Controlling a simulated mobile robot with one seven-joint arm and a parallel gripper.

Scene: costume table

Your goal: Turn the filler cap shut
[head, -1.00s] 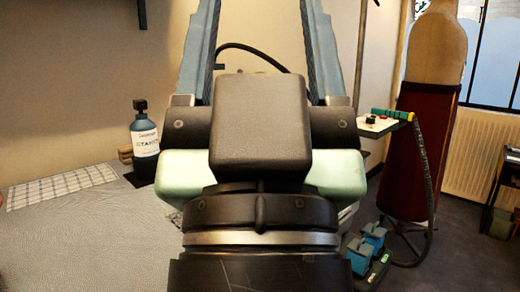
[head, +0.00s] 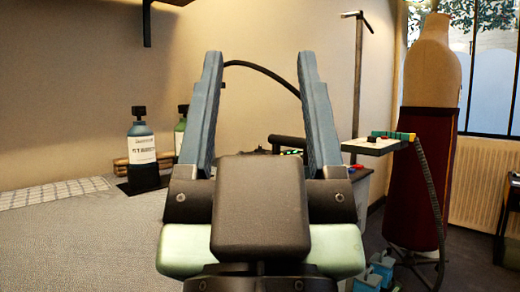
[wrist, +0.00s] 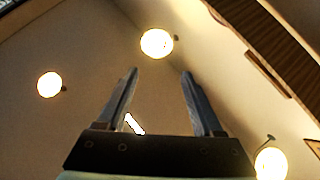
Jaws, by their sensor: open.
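My gripper (head: 258,58) is open and empty, its two blue-grey fingers pointing up in the middle of the head view. It also shows in the wrist view (wrist: 158,72), open against the ceiling. I cannot make out a filler cap in either view. Behind the fingers is a partly hidden appliance area with a dark hose (head: 262,70) arching between them. My arm hides much of the table's middle.
A labelled dark bottle (head: 143,158) and a green bottle (head: 181,130) stand at the back left. A checked cloth (head: 55,193) lies on the grey table (head: 80,235). A dress form (head: 425,150) stands right. A shelf (head: 75,12) overhangs. Lamps (wrist: 157,43) hang above.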

